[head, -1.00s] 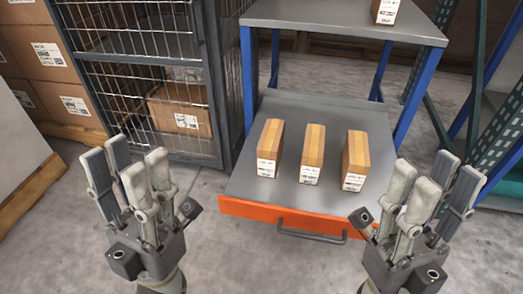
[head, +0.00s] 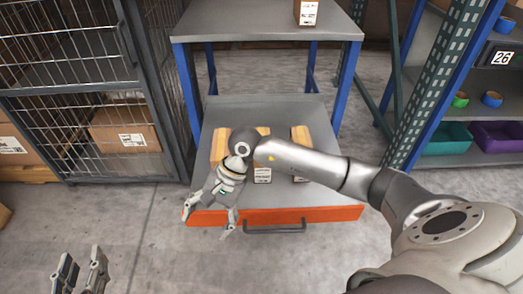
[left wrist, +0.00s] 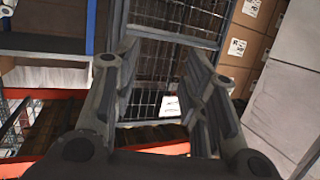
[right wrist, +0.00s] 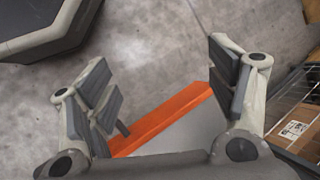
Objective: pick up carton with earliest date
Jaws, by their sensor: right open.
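Three tan cartons with white labels stand in the pulled-out grey drawer in the head view: a left carton (head: 219,146), a middle carton (head: 262,175) and a right carton (head: 301,136). My right arm crosses over them and hides most of the middle one. The label dates are too small to read. My right gripper (head: 208,220) is open and empty at the drawer's front left corner; its open fingers also show in the right wrist view (right wrist: 148,85). My left gripper (head: 82,270) is open and empty, low at the left, away from the drawer; it also shows in the left wrist view (left wrist: 160,75).
The drawer has an orange front (head: 335,213) with a dark handle (head: 275,230). Another carton (head: 307,12) stands on the grey top (head: 230,25) above. A wire cage (head: 85,70) is at the left, a shelf with bins (head: 445,138) at the right. Floor in front is clear.

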